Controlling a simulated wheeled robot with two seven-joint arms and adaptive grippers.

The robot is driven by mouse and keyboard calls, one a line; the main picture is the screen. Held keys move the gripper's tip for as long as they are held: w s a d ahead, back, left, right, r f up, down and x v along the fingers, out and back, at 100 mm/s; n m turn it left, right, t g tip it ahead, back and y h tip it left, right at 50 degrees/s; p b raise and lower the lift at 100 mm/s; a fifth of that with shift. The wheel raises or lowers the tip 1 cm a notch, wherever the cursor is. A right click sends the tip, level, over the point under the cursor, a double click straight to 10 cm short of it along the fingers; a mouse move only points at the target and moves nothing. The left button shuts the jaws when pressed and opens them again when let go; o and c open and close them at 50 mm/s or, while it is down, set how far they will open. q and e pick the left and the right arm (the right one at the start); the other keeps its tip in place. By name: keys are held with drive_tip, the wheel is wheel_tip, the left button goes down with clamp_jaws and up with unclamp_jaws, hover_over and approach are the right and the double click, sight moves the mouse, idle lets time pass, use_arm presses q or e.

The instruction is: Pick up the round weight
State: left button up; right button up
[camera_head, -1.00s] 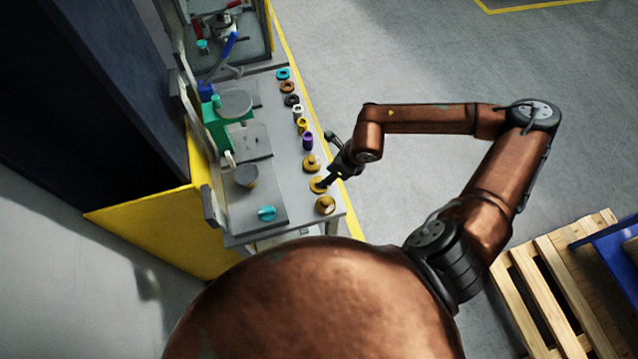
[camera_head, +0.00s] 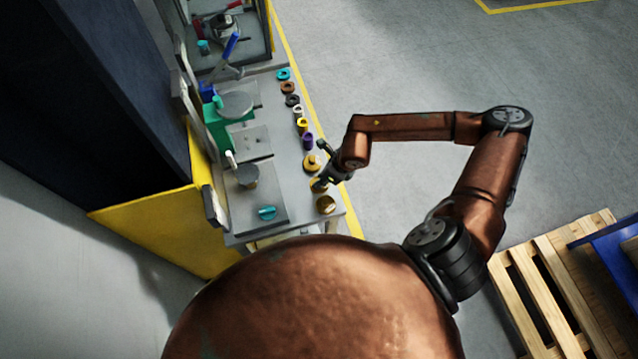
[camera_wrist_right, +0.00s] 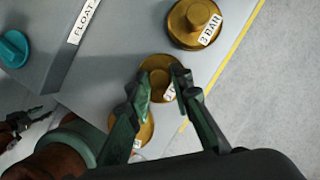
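Three brass round weights stand in a row on the bench's right side. The far one (camera_head: 312,162) is larger in the wrist view (camera_wrist_right: 194,22) and has a label that seems to read 3 BAR. The middle one (camera_wrist_right: 160,76) is partly hidden by my right gripper (camera_head: 326,172). The near one (camera_head: 325,205) is partly behind a finger in the wrist view (camera_wrist_right: 145,130). My right gripper is open, with its fingertips (camera_wrist_right: 160,78) on either side of the middle weight's knob. I cannot tell whether they touch it. A dark shape at the wrist view's left edge may be my left gripper.
Several coloured rings, including a purple one (camera_head: 308,141), line the grey bench (camera_head: 285,180) beyond the weights. Open floor lies to the right, with a wooden pallet (camera_head: 535,285).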

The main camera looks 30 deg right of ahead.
clamp_jaws()
drive_tip(key=shift+r, duration=0.1)
